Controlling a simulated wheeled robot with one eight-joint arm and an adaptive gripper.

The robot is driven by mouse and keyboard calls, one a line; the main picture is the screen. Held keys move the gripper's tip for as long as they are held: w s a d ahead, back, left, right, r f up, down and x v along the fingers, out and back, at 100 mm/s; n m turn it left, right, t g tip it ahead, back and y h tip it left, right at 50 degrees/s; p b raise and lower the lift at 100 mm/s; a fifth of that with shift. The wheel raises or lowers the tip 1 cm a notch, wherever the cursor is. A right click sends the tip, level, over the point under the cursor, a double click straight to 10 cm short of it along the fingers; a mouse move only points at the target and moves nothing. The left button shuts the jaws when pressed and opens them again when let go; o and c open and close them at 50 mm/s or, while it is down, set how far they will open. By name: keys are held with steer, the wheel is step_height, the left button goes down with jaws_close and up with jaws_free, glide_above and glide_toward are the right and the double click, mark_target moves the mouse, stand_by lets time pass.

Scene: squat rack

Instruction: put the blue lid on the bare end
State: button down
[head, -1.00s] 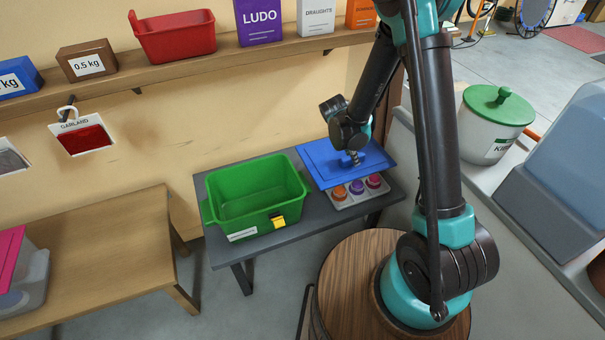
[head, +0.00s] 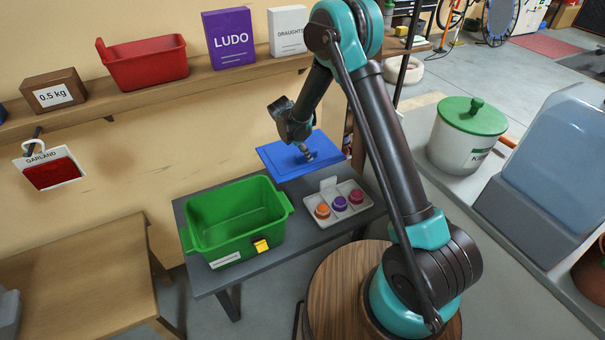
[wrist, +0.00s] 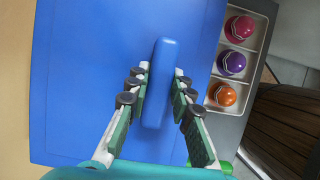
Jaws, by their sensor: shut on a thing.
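The blue lid (head: 276,156) is a flat rectangular panel with a raised bar handle (wrist: 160,85). My gripper (head: 305,153) is shut on that handle and holds the lid level, near the back right of the dark grey table (head: 310,240). In the wrist view my gripper (wrist: 160,78) has one finger on each side of the handle. The lid appears raised and is behind the ball tray, not over it. The open green crate (head: 222,252) stands on the left part of the same table, uncovered and apparently empty.
A pale tray (head: 352,188) with orange, purple and pink balls sits right of the crate. The wall shelf (head: 130,100) bears a red bin (head: 148,68) and boxes. A white pot (head: 462,145) with green lid stands right.

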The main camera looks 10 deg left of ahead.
steer(key=shift+w+a, duration=0.65)
steer(key=shift+a, duration=0.1)
steer(key=shift+f, duration=6)
steer(key=shift+f, duration=0.1)
steer(key=c, duration=1.3)
jaws_free()
steer(key=shift+c, duration=0.2)
